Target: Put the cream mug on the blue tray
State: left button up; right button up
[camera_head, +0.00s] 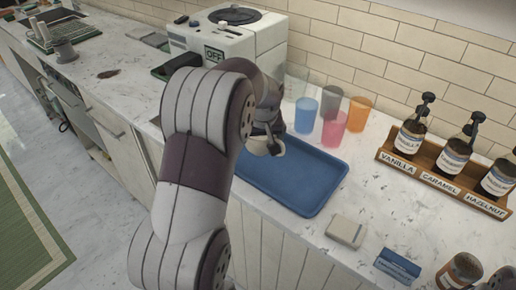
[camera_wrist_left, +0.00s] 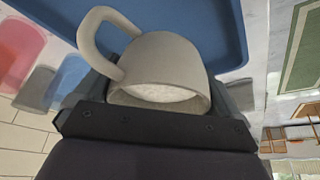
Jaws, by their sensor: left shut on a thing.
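The cream mug (camera_wrist_left: 165,65) fills the middle of the left wrist view, its handle toward the upper left and its rim facing the wrist. My left gripper (camera_wrist_left: 160,95) is shut on it, with a dark finger on each side. In the head view, my left gripper (camera_head: 268,138) is at the far left end of the blue tray (camera_head: 300,180), and my arm hides most of the mug. The tray also shows behind the mug in the left wrist view (camera_wrist_left: 190,15). I cannot tell whether the mug touches the tray. My right gripper is not in view.
Blue (camera_head: 306,115), pink (camera_head: 333,130), orange (camera_head: 359,115) and grey cups stand behind the tray. A syrup rack (camera_head: 440,180) is at the right. A beige block (camera_head: 346,231) lies right of the tray. A white machine (camera_head: 235,45) stands behind my arm. The tray's visible surface is empty.

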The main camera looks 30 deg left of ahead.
aim_at(255, 151)
pick_arm(q)
jog(key=shift+s+a+f, duration=0.1)
jog(key=shift+a+f, duration=0.1)
jog(key=shift+f, duration=0.6)
jog(key=shift+s+a+f, duration=0.1)
jog(key=shift+a+f, duration=0.1)
jog(key=shift+f, duration=0.6)
jog(key=shift+s+a+f, duration=0.1)
jog(key=shift+a+f, duration=0.1)
jog(key=shift+f, duration=0.6)
